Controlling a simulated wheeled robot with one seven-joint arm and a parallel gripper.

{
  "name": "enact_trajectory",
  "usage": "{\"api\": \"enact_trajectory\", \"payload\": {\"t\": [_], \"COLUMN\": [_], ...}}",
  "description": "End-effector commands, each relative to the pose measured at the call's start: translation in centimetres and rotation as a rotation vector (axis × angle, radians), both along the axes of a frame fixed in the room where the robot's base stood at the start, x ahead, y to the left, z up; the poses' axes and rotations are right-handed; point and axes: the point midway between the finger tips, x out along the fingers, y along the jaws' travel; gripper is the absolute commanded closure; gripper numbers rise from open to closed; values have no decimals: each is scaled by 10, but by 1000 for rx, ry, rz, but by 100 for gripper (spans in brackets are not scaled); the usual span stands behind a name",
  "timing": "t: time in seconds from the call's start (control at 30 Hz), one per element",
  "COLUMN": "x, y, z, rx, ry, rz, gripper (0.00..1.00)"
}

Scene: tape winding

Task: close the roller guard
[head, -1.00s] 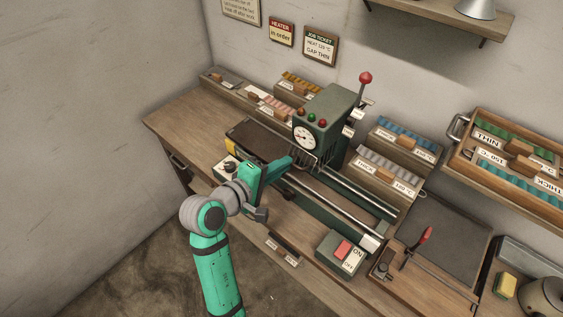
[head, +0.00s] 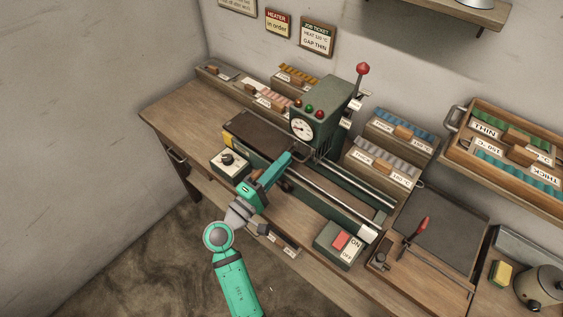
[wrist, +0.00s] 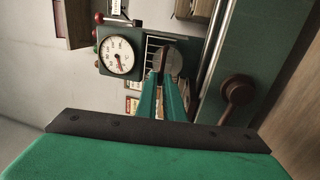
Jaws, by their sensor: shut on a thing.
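The winding machine's green housing (head: 322,108) stands on the bench, with a dial on its front. The roller guard (wrist: 151,48) shows in the wrist view as a frame of thin bars beside the dial. My gripper (head: 297,155) reaches up to the housing's lower front, where the guard's handle is. In the wrist view my gripper (wrist: 165,72) has its green fingers together on a rounded grey-brown part at the guard. The fingers hide much of this part. How far the guard is open is hard to tell.
Two bright rails (head: 345,200) run right from the housing. A knob box (head: 230,163) sits at the front left and a red ON switch box (head: 340,243) at the front right. A red-knobbed lever (head: 361,72) rises behind the housing. Tape racks (head: 385,165) stand behind the rails.

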Motion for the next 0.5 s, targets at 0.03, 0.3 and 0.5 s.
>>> {"api": "enact_trajectory", "payload": {"t": [0.03,0.3,0.5], "x": [0,0,1], "y": [-4,-4,-4], "z": [0,0,0], "rx": [-1,-2,-2], "ry": [-3,-5,-5], "rz": [-7,-8,-8], "gripper": [100,100,85]}}
